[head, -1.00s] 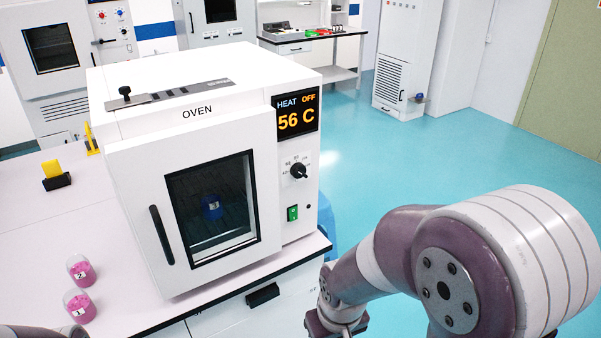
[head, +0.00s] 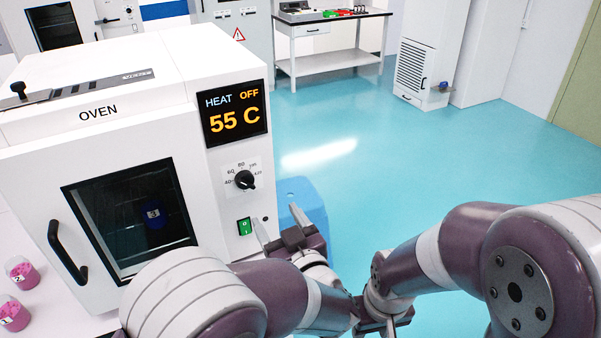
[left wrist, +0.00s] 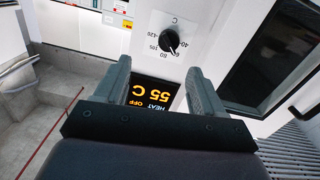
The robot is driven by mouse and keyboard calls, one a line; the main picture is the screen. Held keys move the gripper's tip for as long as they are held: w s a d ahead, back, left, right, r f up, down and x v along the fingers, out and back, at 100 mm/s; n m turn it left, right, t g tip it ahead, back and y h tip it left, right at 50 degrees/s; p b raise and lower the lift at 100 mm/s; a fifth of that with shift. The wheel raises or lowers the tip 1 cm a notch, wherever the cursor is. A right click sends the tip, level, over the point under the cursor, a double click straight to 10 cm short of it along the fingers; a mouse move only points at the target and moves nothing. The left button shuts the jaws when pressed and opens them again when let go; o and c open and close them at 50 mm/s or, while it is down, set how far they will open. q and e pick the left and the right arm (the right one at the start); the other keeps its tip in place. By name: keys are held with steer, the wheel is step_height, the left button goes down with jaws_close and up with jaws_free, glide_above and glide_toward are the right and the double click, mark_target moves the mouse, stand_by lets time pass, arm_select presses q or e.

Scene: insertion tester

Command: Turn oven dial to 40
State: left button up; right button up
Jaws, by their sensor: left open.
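The white oven (head: 100,130) stands at left in the head view. Its black dial (head: 244,180) has a printed scale around it; I cannot tell exactly where the pointer stands. The dial also shows in the left wrist view (left wrist: 168,40), beyond the open fingertips and apart from them. The display (head: 235,113) reads HEAT OFF, 55 C. My left gripper (head: 281,221) is open and empty, just right of the oven front and below the dial in the head view. My right gripper (head: 386,327) is partly visible at the bottom edge; its jaw state is unclear.
A green switch (head: 245,226) sits below the dial. The closed oven door has a handle (head: 68,252) and a window, with a blue container (head: 153,215) behind it. Two pink-filled beakers stand at far left. A blue bin (head: 302,203) is beside the oven. Floor at right is clear.

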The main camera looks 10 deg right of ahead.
mark_target(248, 185)
arm_select(q)
steer(key=shift+y, duration=0.3)
steer(key=x, duration=0.4)
steer(key=a+p+x, duration=0.1)
steer(key=x, duration=0.7)
steer(key=shift+a+r+p, duration=0.15)
steer(key=shift+a+p, duration=0.2)
steer(key=shift+p, duration=0.05)
steer(key=shift+d, duration=0.1)
steer(key=shift+c, duration=1)
steer(key=shift+n, duration=0.3)
steer(key=c, duration=0.9)
arm_select(e)
steer(key=shift+s+a+r, duration=0.1)
steer(key=shift+a+r, duration=0.2)
steer(key=shift+r, duration=0.25)
steer(key=shift+a+r, duration=0.25)
steer(key=shift+r, duration=0.25)
